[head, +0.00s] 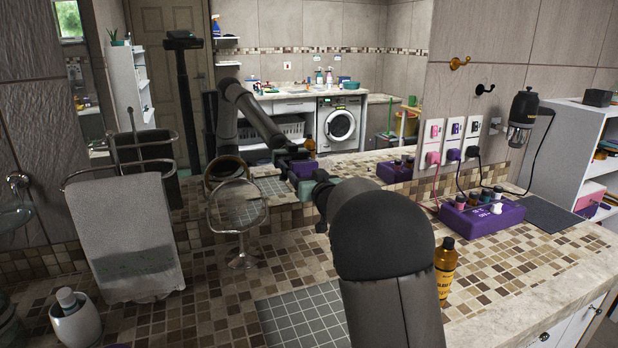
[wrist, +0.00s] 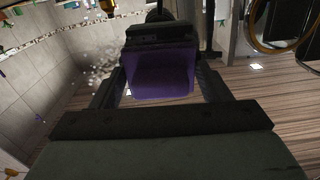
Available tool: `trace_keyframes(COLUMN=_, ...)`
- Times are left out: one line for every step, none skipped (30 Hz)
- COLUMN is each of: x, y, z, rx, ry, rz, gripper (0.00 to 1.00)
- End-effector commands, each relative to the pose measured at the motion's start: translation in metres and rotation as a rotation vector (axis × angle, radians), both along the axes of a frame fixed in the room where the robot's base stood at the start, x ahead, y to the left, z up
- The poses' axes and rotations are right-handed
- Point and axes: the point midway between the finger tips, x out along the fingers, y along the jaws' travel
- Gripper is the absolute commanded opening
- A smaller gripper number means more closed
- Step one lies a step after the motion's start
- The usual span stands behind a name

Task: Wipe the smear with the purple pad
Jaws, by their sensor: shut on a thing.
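In the wrist view my gripper (wrist: 160,88) is shut on the purple pad (wrist: 162,80), with one finger along each side of it. A pale, speckled smear (wrist: 98,75) shows just left of the pad, apart from it in the picture; it appears to lie on the mirror. In the head view my arm hides most of the gripper and the pad itself. The mirror (head: 355,120) shows a reflection of my arm with a purple patch at its end. I cannot make out the smear in the head view, nor tell whether the pad touches the glass.
A round stand mirror (head: 240,262), a towel rack with a grey towel (head: 128,240) and a white cup (head: 75,320) stand left on the tiled counter. An amber bottle (head: 446,270) and a purple box (head: 482,217) stand right. A grey tiled mat (head: 300,318) lies in front.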

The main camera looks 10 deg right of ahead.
Motion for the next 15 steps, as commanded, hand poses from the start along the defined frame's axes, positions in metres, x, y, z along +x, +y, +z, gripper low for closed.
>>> trace_keyframes(x=0.0, y=0.0, z=0.0, rx=0.0, ry=-0.001, rz=0.0, gripper=0.52)
trace_keyframes(x=0.0, y=0.0, z=0.0, rx=0.0, ry=-0.001, rz=0.0, gripper=0.52)
trace_keyframes(x=0.0, y=-0.002, z=0.001, rx=0.0, ry=-0.001, rz=-0.001, gripper=0.52)
trace_keyframes(x=0.0, y=-0.003, z=0.001, rx=0.0, ry=-0.001, rz=-0.001, gripper=0.52)
trace_keyframes(x=0.001, y=-0.005, z=0.001, rx=0.0, ry=0.0, rz=-0.001, gripper=0.52)
trace_keyframes(x=0.001, y=-0.008, z=0.001, rx=0.0, ry=-0.001, rz=-0.001, gripper=0.52)
trace_keyframes(x=0.002, y=-0.011, z=0.002, rx=0.0, ry=-0.001, rz=-0.002, gripper=0.52)
trace_keyframes(x=0.002, y=-0.015, z=0.002, rx=0.0, ry=-0.001, rz=-0.002, gripper=0.52)
trace_keyframes(x=0.002, y=-0.018, z=0.002, rx=0.001, ry=-0.002, rz=-0.002, gripper=0.52)
trace_keyframes(x=0.003, y=-0.021, z=0.002, rx=0.0, ry=-0.001, rz=-0.002, gripper=0.52)
trace_keyframes(x=0.003, y=-0.024, z=0.002, rx=-0.001, ry=-0.001, rz=-0.002, gripper=0.52)
trace_keyframes(x=0.004, y=-0.027, z=0.002, rx=-0.001, ry=-0.001, rz=-0.002, gripper=0.52)
trace_keyframes(x=0.004, y=-0.029, z=0.001, rx=0.0, ry=-0.001, rz=-0.001, gripper=0.52)
trace_keyframes(x=0.004, y=-0.03, z=0.001, rx=0.0, ry=-0.001, rz=-0.001, gripper=0.52)
trace_keyframes(x=0.005, y=-0.033, z=0.001, rx=0.0, ry=0.0, rz=-0.001, gripper=0.52)
